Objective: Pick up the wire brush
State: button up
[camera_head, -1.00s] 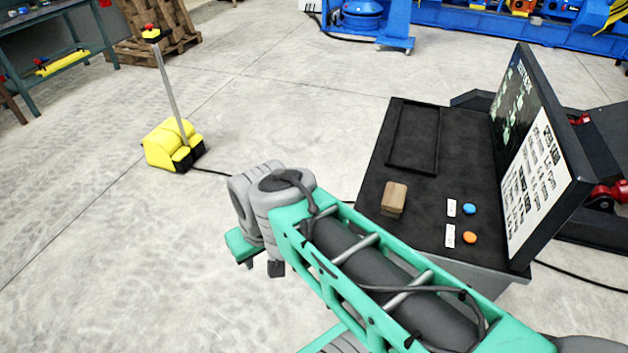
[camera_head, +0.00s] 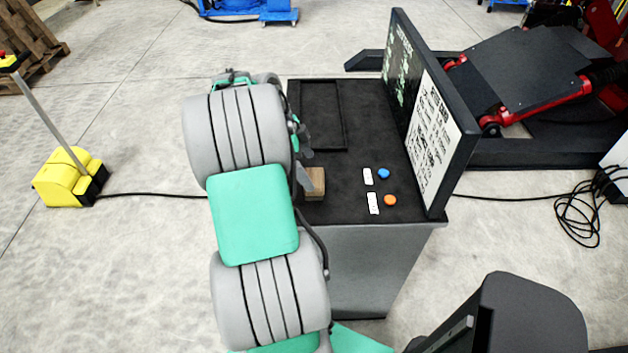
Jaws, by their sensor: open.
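A small brown wooden block, likely the wire brush (camera_head: 316,182), lies near the left edge of the black console top. Its bristles cannot be made out, and its left side is partly hidden by my arm. My gripper (camera_head: 306,166) is mostly hidden behind my arm links. Only grey finger parts show, at the left edge of the console, close to the block in the picture. The gripper is open and I see nothing held in it. Whether it touches the block cannot be told.
The console top (camera_head: 357,133) has a shallow empty tray (camera_head: 321,149), a blue button (camera_head: 383,174) and an orange button (camera_head: 390,200). An upright panel (camera_head: 437,139) stands along its right side. A yellow pedal unit (camera_head: 66,180) with a cable is on the floor at left.

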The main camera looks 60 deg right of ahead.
aim_at(314, 178)
jog(key=p+x, duration=0.1)
jog(key=x, duration=0.4)
jog(key=shift+d+f, duration=0.1)
jog(key=shift+f, duration=0.2)
jog(key=shift+w, duration=0.1)
jog(key=c, duration=1.4)
